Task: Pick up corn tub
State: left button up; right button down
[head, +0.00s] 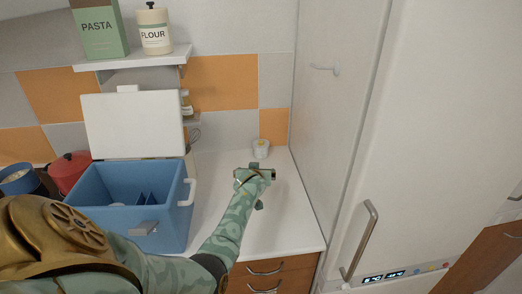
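A blue cooler (176,222) with its white lid (133,124) raised stands left of my forearm. A red pot (69,171) is farther left. A shelf (135,57) holds pasta and flour. The tall cabinet (335,110) bounds the counter on the right. The counter right of my forearm is clear.

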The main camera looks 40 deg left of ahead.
aim_at(260, 152)
jog(key=i+j, duration=0.5)
jog(key=j, duration=0.25)
jog(key=i+j, duration=0.15)
jog(key=j, duration=0.25)
jog(key=z, duration=0.05)
